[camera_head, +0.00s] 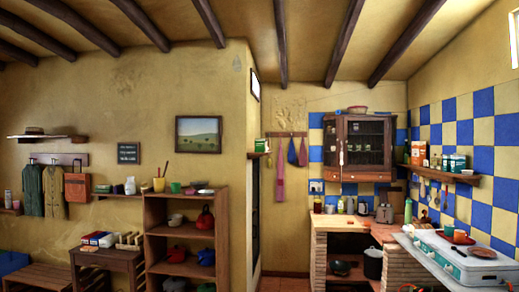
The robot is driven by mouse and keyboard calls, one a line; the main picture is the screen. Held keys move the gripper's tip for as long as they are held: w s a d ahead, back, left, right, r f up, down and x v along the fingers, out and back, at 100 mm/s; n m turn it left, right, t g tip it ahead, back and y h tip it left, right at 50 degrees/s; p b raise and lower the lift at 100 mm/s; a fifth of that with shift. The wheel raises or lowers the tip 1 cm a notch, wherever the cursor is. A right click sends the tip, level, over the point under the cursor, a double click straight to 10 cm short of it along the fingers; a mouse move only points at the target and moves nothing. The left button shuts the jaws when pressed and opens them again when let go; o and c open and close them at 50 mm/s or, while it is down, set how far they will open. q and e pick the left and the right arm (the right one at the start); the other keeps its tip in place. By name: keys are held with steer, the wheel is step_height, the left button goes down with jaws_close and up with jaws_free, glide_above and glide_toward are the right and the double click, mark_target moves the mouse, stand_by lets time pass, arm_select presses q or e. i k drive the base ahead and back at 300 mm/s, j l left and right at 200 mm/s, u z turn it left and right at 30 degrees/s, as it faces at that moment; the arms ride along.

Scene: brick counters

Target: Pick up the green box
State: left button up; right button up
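Several boxes with green on them show, and I cannot tell which one is the green box. A teal-green and white box (457,163) stands nearer on the same shelf. A small green and white box (261,146) sits on a little ledge at the wall corner in the middle. All are far from me and small in the picture. Neither of my grippers is in view.
A pale stove (462,262) with a pan stands at the lower right. Behind it is a brick counter (345,222) with jars and a toaster, below a wooden cabinet (363,147). A wooden shelf unit (155,218) and a side table (112,257) stand at left. Some tiled floor shows between.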

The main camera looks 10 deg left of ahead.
mark_target(260, 144)
steer(key=i+z, duration=0.15)
steer(key=i, duration=1.3)
steer(key=i+u, duration=0.15)
steer(key=i, duration=0.35)
steer(key=i+l+u, duration=0.15)
steer(key=i, duration=0.35)
steer(key=i+l+u, duration=0.1)
steer(key=i, duration=0.4)
steer(key=i+l+u, duration=0.15)
steer(key=i+l, duration=0.15)
steer(key=i, duration=0.2)
